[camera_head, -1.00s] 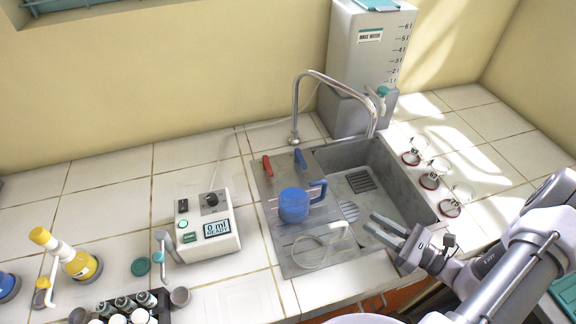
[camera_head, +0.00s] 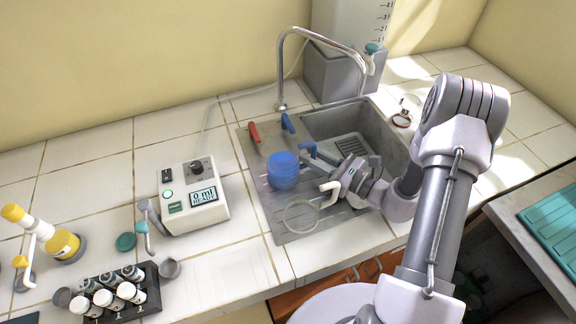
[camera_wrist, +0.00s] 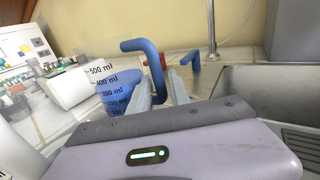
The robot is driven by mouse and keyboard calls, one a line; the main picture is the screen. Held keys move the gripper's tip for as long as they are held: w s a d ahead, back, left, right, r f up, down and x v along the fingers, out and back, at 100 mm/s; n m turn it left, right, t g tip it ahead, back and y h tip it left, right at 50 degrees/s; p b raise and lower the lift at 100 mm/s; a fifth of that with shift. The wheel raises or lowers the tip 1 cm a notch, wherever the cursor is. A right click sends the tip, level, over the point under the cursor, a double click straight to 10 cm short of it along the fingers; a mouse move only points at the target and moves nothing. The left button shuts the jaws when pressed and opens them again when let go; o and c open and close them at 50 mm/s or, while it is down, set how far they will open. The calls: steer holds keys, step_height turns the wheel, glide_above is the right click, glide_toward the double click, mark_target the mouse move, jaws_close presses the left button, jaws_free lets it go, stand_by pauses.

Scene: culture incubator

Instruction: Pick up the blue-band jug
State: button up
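The blue-band jug (camera_head: 283,172) stands upright on the sink's drainboard, its blue handle (camera_head: 309,149) toward the right. In the wrist view the jug (camera_wrist: 115,88) is at the left with volume marks, and its handle (camera_wrist: 156,72) hooks over toward my gripper (camera_wrist: 163,85). The two fingers lie on either side of the handle's upright bar, with a small gap visible; they look open around it. In the head view my gripper (camera_head: 322,163) is just right of the jug, its fingertips partly hidden.
A clear jug with a white handle (camera_head: 300,216) stands in front, below my wrist. The sink basin (camera_head: 335,120) is at right. A dispenser reading 0 ml (camera_head: 193,197) stands left.

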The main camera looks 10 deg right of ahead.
jaws_close()
stand_by(1.4)
